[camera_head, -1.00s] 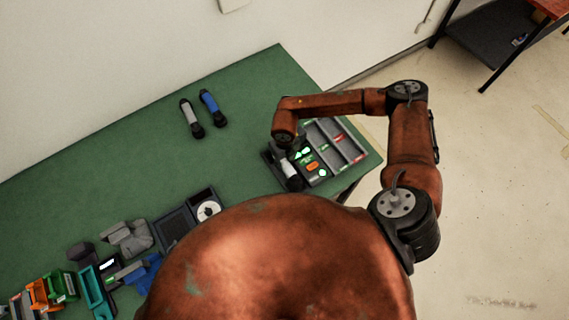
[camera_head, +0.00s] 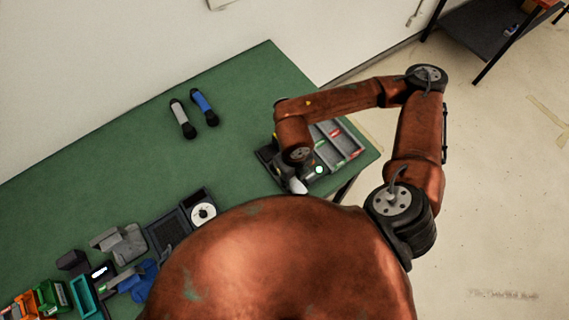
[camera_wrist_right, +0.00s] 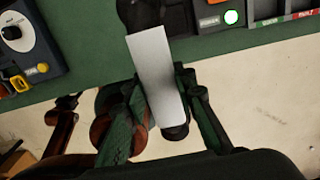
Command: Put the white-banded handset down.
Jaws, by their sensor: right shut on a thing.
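The white-banded handset (camera_wrist_right: 155,75) is in my right gripper (camera_wrist_right: 162,98). In the right wrist view its white middle lies between the fingers, its dark ends show above and below, and it crosses the table's edge in the picture. In the head view only a pale part of the handset (camera_head: 297,187) shows below my right wrist, which hides most of the gripper. It is near the console (camera_head: 267,154) at the table's right end. I cannot tell whether it touches anything below. My left gripper is not in view.
A grey-banded handset (camera_head: 182,118) and a blue handset (camera_head: 204,106) lie on the green table (camera_head: 110,160) at the back. A compartment tray (camera_head: 352,148) adjoins the console. Several devices and coloured bins (camera_head: 53,296) crowd the front left. The middle of the table is clear.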

